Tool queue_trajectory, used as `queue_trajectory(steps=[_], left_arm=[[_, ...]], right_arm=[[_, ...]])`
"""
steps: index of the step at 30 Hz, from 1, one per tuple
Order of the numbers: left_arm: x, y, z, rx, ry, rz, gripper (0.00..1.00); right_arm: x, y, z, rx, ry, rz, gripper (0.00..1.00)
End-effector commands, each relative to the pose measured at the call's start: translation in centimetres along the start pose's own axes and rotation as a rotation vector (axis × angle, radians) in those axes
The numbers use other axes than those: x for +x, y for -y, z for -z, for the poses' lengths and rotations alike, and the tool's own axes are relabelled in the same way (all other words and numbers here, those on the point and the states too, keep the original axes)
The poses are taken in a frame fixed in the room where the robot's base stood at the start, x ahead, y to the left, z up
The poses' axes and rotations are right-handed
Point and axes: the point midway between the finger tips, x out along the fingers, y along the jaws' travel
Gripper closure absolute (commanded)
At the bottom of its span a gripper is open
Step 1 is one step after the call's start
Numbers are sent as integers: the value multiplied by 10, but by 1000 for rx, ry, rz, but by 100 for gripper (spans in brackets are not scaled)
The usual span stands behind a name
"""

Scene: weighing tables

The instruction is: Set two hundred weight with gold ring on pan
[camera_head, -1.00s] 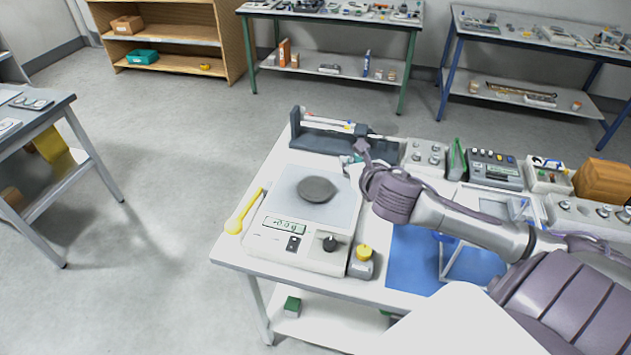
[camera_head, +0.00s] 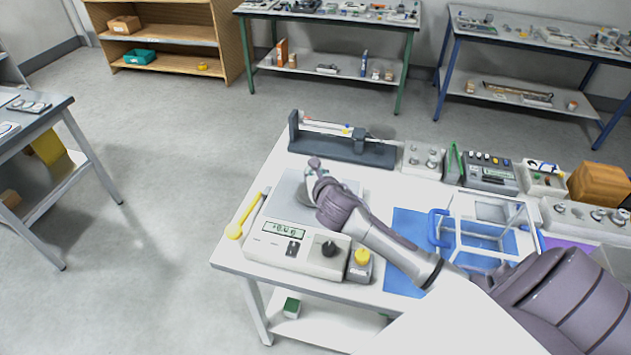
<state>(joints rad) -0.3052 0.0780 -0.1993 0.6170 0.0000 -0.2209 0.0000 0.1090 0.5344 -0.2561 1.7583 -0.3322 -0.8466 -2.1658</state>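The balance (camera_head: 298,247) stands on the white table, with a lit display on its front. Its light grey top plate (camera_head: 283,192) shows left of my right gripper. My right gripper (camera_head: 314,170) is above the pan area, and its arm comes in from the right. The hand hides the round dark pan. The fingers are small and partly covered, so I cannot tell whether they hold a weight. I cannot pick out a weight with a gold ring in this view. My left gripper is not in view.
A grey block with a yellow knob (camera_head: 361,262) stands right of the balance, and a yellow tool (camera_head: 242,217) lies left of it. Behind are a dark beam stand (camera_head: 345,148) and a weight box (camera_head: 424,160). A clear-sided frame (camera_head: 480,238) stands on a blue mat.

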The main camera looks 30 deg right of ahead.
Motion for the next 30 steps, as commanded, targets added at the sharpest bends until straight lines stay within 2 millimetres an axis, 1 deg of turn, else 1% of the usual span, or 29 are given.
queue_trajectory(steps=[1, 3, 6, 17, 18, 22, 23, 30], left_arm=[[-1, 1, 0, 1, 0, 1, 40], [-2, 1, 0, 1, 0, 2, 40], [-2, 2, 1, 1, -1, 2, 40], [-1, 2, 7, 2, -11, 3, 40], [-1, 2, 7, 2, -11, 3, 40], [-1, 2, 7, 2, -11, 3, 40], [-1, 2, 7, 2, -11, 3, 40], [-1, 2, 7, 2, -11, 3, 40]], right_arm=[[3, 0, 9, 2, -5, 1, 100], [7, 0, 20, 2, -5, 0, 100], [11, 0, 29, 2, -3, 1, 100], [13, 1, 33, -1, -1, 0, 100], [13, 1, 34, -1, -2, 0, 74], [13, 1, 34, 0, -2, 0, 52], [13, 1, 34, 0, -2, 0, 50], [13, 1, 33, 0, -2, 0, 50]])
